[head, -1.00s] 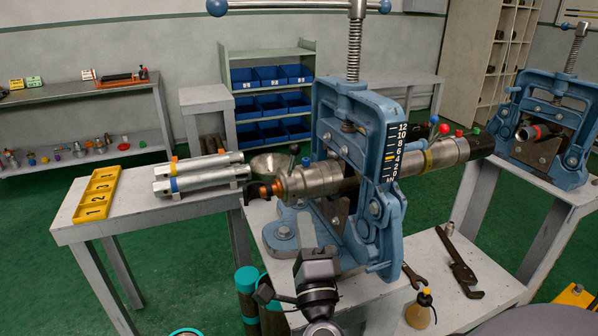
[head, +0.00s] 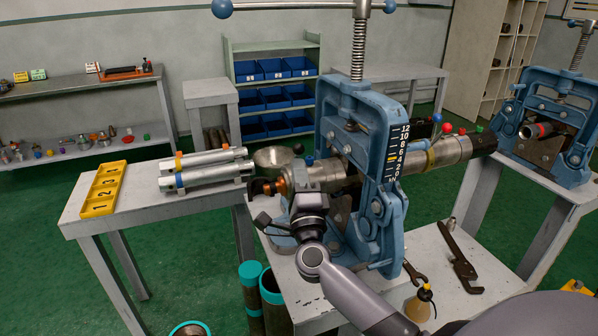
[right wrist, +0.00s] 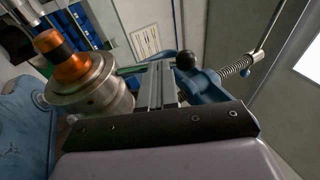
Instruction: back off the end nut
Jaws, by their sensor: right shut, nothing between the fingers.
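A steel cylinder (head: 450,152) lies through the blue vise (head: 345,105). Its left end carries a stepped steel collar, which looks like the end nut (right wrist: 98,90), with a pin hole in its side. A copper-coloured rod end (right wrist: 66,62) with a dark band sticks out beyond it. In the head view the collar is mostly hidden behind my right gripper (head: 309,196), and a bit of the copper end shows left of it. In the right wrist view my right gripper's fingers (right wrist: 156,85) are shut and empty, just right of the collar; contact cannot be told. My left gripper is out of view.
A dark wrench (head: 458,255) and an oil can (head: 421,305) are on the vise bench. Steel tubes (head: 205,170) and a yellow numbered tray (head: 105,190) lie on the left table. Teal-topped tubes (head: 262,298) stand below. A second vise (head: 550,120) is at right.

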